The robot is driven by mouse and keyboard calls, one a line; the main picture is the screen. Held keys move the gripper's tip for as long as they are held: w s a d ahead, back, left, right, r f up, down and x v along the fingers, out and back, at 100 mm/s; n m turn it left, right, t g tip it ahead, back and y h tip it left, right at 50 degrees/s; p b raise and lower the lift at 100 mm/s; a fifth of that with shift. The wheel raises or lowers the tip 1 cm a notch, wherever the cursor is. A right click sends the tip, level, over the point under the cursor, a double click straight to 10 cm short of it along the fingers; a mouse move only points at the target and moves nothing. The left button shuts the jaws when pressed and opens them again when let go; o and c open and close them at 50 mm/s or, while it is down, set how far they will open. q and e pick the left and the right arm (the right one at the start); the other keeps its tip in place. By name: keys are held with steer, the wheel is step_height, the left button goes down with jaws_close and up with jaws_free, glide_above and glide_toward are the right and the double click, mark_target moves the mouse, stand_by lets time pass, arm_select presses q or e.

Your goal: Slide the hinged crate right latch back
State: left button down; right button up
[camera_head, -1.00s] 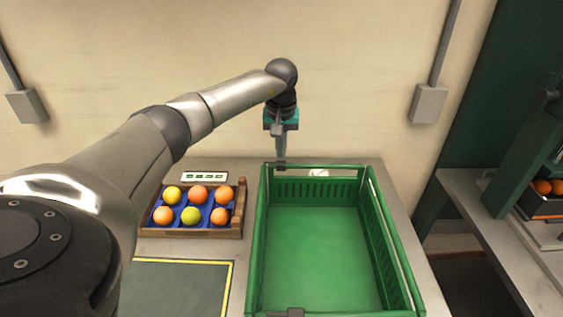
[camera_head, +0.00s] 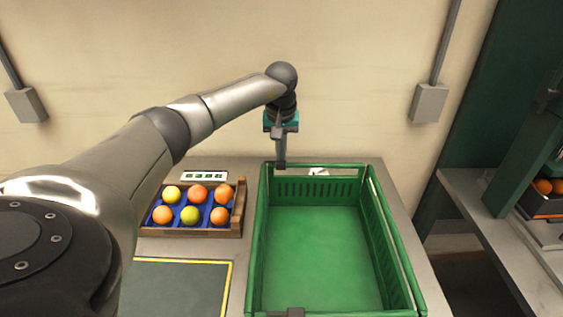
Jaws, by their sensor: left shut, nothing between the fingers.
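The green hinged crate (camera_head: 262,235) stands on the table with its walls raised, and it is empty. A small dark grey piece, which looks like a latch (camera_head: 295,312), shows on the near wall at the bottom edge of the view. My left gripper (camera_head: 281,164) points down at the crate's far wall, near its far left corner. Its fingers are shut with nothing between them, and the tips are at the far rim; I cannot tell if they touch a latch there. My right gripper is not in view.
A wooden tray (camera_head: 236,222) with a blue insert holds several oranges left of the crate. A dark mat (camera_head: 175,288) with a yellow border lies in front of it. A side shelf (camera_head: 490,215) with more oranges is at the right.

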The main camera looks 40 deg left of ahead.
mark_target(295, 164)
arm_select(q)
steer(key=shift+f, duration=0.25)
steer(key=shift+w+d+f, duration=0.1)
steer(key=shift+d+f, duration=0.05)
steer(key=shift+d, duration=0.2)
stand_by(0.8)
steer(key=shift+w+d, duration=0.55)
steer(key=shift+d, duration=0.05)
stand_by(1.6)
steer(key=shift+w+d, duration=0.4)
steer(key=shift+d, duration=0.15)
stand_by(1.2)
steer(key=shift+p, duration=0.3)
step_height(295, 164, up, 2)
steer(key=shift+w+r+p, duration=0.1)
steer(key=shift+r+p, duration=0.05)
steer(key=shift+p, duration=0.65)
step_height(295, 164, up, 5)
steer(key=p, duration=0.4)
steer(key=shift+a, duration=0.15)
